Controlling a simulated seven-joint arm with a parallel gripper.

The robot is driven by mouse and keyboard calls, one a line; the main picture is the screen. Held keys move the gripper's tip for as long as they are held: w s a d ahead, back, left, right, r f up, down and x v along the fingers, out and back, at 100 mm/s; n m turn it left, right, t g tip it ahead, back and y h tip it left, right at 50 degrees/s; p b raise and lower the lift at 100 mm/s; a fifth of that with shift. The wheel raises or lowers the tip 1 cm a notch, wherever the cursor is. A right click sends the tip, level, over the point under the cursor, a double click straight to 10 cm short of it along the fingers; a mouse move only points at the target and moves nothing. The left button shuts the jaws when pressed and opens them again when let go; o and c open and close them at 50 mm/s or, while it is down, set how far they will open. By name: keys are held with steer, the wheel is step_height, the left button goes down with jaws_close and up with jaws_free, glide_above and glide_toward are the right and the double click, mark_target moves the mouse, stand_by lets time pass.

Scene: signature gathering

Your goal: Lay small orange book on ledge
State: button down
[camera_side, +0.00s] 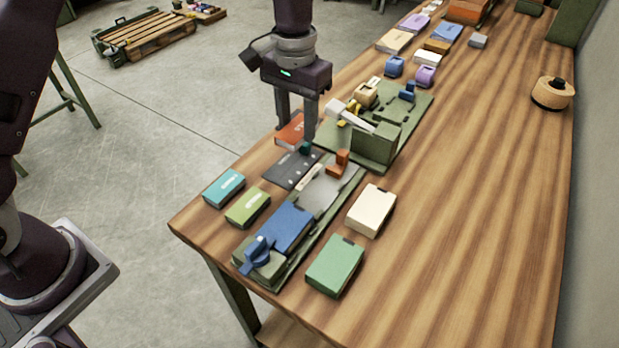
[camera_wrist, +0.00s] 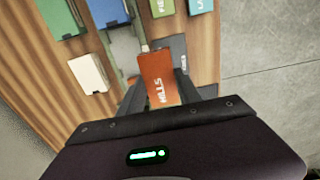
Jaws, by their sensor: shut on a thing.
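A small orange book (camera_side: 289,131) is between the fingers of my gripper (camera_side: 297,130), which is shut on it. In the wrist view the same orange book (camera_wrist: 154,82), lettered "HILLS", fills the space between my fingers. It appears near a dark grey book (camera_side: 290,170); I cannot tell whether they touch. In front is a long green fixture with a grey plate (camera_side: 325,190), carrying a blue book (camera_side: 284,227), a blue clamp (camera_side: 254,256) and an orange block (camera_side: 338,163). I cannot tell for certain which surface is the ledge.
A teal book (camera_side: 223,187) and a lime-green book (camera_side: 248,207) lie at the table's left edge. A cream box (camera_side: 371,210) and a green box (camera_side: 335,264) lie right of the fixture. A second green fixture (camera_side: 402,150) stands behind. The right side of the table is mostly clear.

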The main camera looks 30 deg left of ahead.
glide_toward(319, 194)
step_height(319, 194, down, 6)
steer(key=shift+f, duration=0.2)
steer(key=shift+f, duration=0.1)
steer(key=c, duration=0.8)
jaws_free()
steer(key=shift+c, duration=0.2)
